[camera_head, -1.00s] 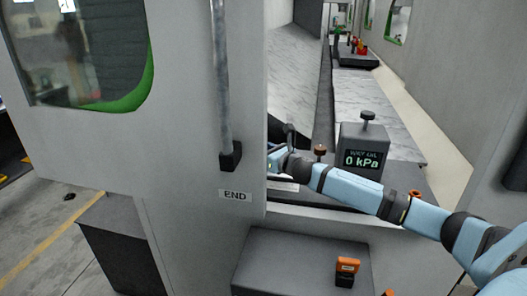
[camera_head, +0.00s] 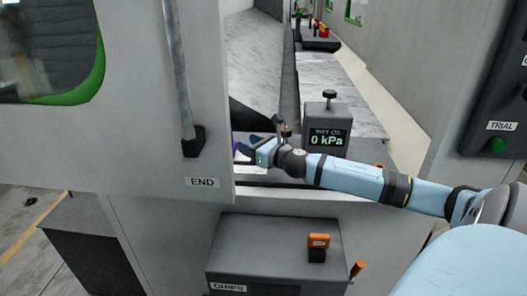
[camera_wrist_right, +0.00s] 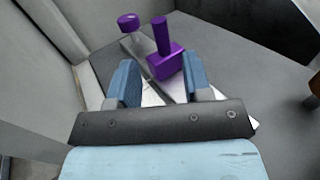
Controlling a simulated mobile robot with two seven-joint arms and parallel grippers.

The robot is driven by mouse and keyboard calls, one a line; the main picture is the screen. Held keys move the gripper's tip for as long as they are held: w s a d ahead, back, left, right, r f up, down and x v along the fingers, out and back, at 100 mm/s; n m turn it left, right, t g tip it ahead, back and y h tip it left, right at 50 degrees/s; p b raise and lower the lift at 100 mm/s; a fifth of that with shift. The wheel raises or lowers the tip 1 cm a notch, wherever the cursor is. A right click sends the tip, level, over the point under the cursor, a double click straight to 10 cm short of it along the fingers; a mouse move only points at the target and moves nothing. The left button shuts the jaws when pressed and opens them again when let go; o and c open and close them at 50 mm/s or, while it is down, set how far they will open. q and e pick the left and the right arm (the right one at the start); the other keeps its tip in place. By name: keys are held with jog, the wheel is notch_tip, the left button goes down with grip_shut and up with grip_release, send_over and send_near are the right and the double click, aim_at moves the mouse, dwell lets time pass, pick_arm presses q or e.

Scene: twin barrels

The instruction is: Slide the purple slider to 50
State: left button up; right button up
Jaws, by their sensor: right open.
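In the right wrist view the purple slider (camera_wrist_right: 166,61) is a small block with an upright round peg, on a pale rail. My right gripper (camera_wrist_right: 160,72) is open, its two blue fingers apart. The slider shows in the gap between the fingertips, nearer the right finger; I cannot tell whether they touch. In the head view my right gripper (camera_head: 248,150) reaches left behind the edge of the grey panel, and only a purple sliver (camera_head: 235,147) shows there. The scale and its 50 mark cannot be read. My left gripper is not in view.
A second purple knob (camera_wrist_right: 128,20) stands at the rail's far end. The grey panel edge marked END (camera_head: 203,182) is close to my gripper. A box reading 0 kPa (camera_head: 326,137) stands behind my forearm. A grey CHIPS box (camera_head: 270,255) is below.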

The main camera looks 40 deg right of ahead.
jog(key=shift+s+d, duration=0.15)
jog(key=shift+s, duration=1.2)
jog(key=shift+s+d, duration=0.15)
jog(key=shift+s, duration=1.15)
